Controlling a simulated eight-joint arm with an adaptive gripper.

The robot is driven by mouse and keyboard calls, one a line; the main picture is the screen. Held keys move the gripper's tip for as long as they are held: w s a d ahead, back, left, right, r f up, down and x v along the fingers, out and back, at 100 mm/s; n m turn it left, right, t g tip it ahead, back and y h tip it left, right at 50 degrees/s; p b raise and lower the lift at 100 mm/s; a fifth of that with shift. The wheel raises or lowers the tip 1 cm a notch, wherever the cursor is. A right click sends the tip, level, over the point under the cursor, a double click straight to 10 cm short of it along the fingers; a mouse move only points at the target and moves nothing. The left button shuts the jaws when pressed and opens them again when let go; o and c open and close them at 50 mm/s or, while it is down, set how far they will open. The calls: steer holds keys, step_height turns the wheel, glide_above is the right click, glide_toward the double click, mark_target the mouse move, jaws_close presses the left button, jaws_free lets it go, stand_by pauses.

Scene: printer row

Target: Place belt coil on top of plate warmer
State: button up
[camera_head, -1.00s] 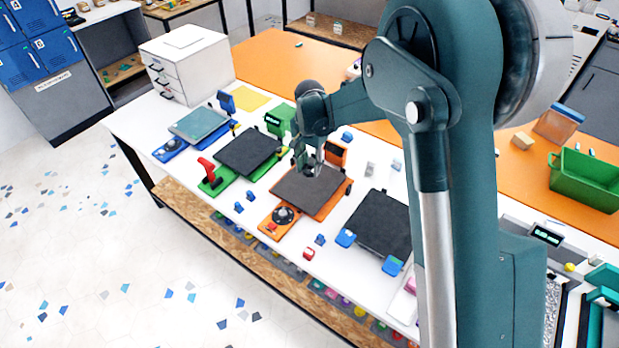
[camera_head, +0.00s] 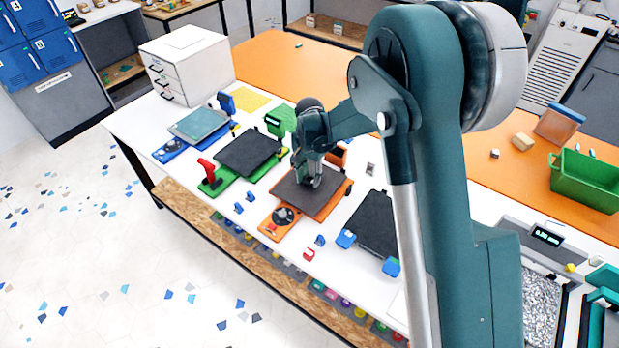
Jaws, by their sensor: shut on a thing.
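My gripper (camera_head: 313,183) is low over the dark square plate (camera_head: 325,202) of an orange-based unit in the middle of the white table. It is shut on a small dark thing, probably the belt coil, mostly hidden by the fingers. I cannot tell whether that thing touches the plate. The orange base (camera_head: 270,231) carries a round black part (camera_head: 285,216) at its front. No label shows which unit is the plate warmer. Similar units are a green-based one (camera_head: 246,152), a blue-based one (camera_head: 199,127) and a dark plate with blue corners (camera_head: 374,223).
A white drawer cabinet (camera_head: 186,65) stands at the table's far left end. Small blue clips and a red block (camera_head: 309,254) lie along the front edge. A green bin (camera_head: 585,182) sits on the orange surface at right. My arm hides part of the table's right side.

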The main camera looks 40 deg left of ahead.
steer(key=shift+f, duration=0.2)
steer(key=o, duration=0.7)
steer(key=shift+o, duration=0.2)
steer(key=shift+r, duration=0.15)
step_height(320, 180, up, 12)
stand_by(0.5)
stand_by(0.6)
